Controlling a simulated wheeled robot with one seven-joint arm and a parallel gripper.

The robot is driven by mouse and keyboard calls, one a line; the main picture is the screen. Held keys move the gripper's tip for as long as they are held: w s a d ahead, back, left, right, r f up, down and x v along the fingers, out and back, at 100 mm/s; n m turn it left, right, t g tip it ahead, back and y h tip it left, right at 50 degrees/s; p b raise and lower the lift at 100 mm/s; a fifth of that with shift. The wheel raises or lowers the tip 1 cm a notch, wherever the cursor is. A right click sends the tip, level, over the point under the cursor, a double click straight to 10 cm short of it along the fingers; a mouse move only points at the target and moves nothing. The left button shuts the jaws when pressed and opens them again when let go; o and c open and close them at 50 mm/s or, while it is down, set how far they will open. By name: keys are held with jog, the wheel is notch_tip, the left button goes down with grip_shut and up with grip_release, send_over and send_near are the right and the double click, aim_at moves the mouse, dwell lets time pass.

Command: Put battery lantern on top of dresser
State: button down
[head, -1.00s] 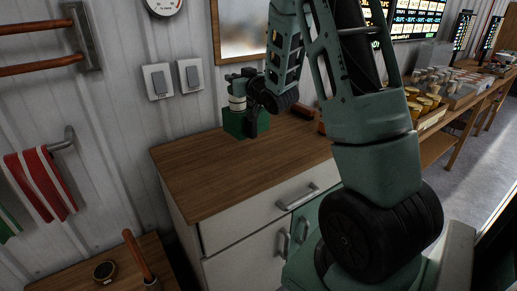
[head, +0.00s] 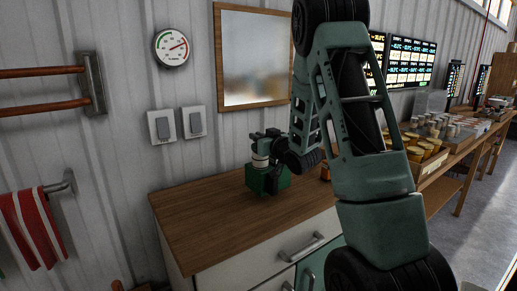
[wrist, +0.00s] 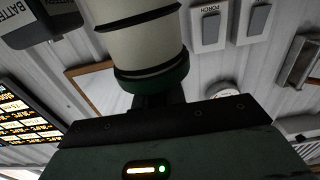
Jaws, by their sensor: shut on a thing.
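The battery lantern, a cream cylinder (head: 260,158) with a wider green block (head: 256,182) under it, stands upright over the back part of the wooden dresser top (head: 195,225). I cannot tell if its base touches the wood. My gripper (head: 266,138) is at the lantern's upper end, shut on it; the fingertips are hard to make out.
A framed mirror (head: 252,58), a round gauge (head: 172,48) and two switches (head: 161,127) are on the wall behind. Jars (head: 428,150) crowd a long bench at right. A striped towel (head: 30,228) hangs at left. The left part of the dresser top is clear.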

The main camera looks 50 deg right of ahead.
aim_at(271, 166)
jog(key=shift+f, duration=1.7)
jog(key=c, duration=1.5)
grip_release()
jog(key=shift+o, duration=0.2)
